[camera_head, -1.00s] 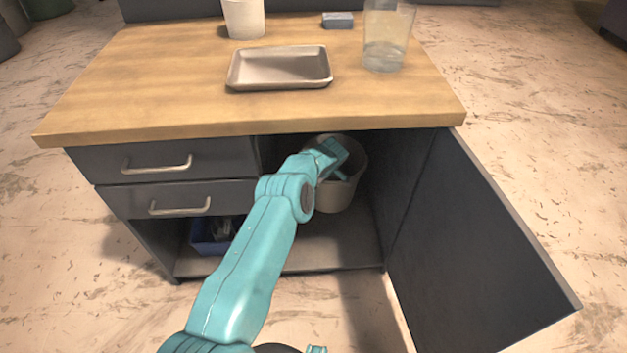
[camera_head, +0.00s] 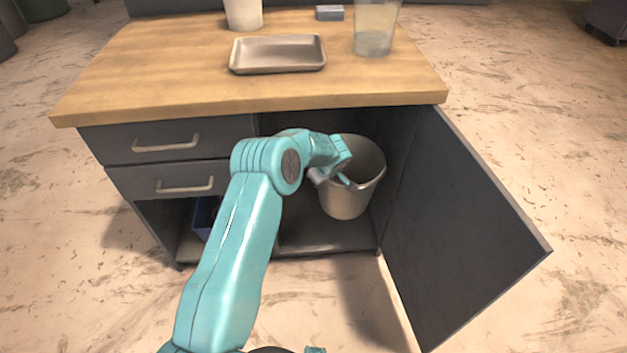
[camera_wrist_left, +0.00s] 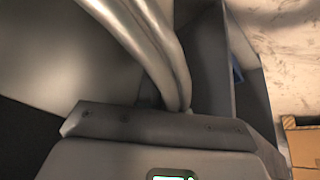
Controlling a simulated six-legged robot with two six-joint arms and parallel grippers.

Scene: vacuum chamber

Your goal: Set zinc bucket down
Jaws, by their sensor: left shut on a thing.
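The zinc bucket (camera_head: 348,202) is a pale grey, nearly upright pail in the open right-hand part of the cabinet, below the worktop. My left gripper (camera_head: 346,176) is shut on its left rim. In the left wrist view the bucket's curved metal rim (camera_wrist_left: 150,40) runs down to my left gripper (camera_wrist_left: 180,110). The bucket's bottom shows above the cabinet floor (camera_head: 325,244); I cannot tell whether it touches.
The cabinet door (camera_head: 455,230) stands open on the right. A blue box (camera_head: 203,217) sits at the cabinet's lower left, partly hidden by my arm. The wooden worktop (camera_head: 150,75) overhead holds a metal tray (camera_head: 278,70), a glass (camera_head: 373,43) and a white cup (camera_head: 243,14).

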